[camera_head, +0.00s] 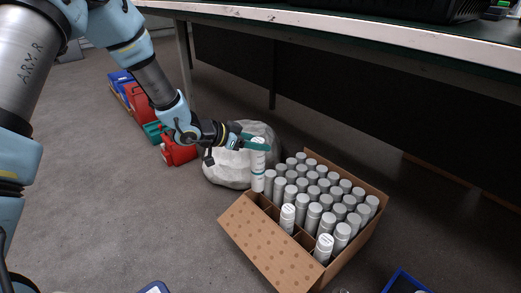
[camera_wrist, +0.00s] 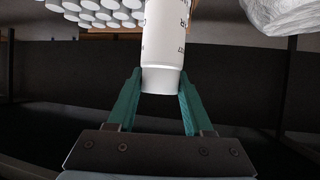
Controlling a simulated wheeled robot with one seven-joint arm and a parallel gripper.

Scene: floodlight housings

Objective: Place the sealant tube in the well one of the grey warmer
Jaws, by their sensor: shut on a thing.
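A white sealant tube with dark print (camera_head: 258,166) is held upright above the left corner of an open cardboard box. My gripper (camera_head: 257,145) is shut on it near its upper end. In the wrist view the tube (camera_wrist: 165,45) stands between the green fingers of my gripper (camera_wrist: 160,88), one finger on each side. Its far end runs out of the top of that view. I see no grey warmer in either view.
The cardboard box (camera_head: 263,258) on the floor holds many similar tubes (camera_head: 320,185), with some empty slots at its front left. A pale sack (camera_head: 228,168) lies behind my gripper. Red containers (camera_head: 178,152) stand farther back. A long table (camera_head: 400,35) overhangs the right side.

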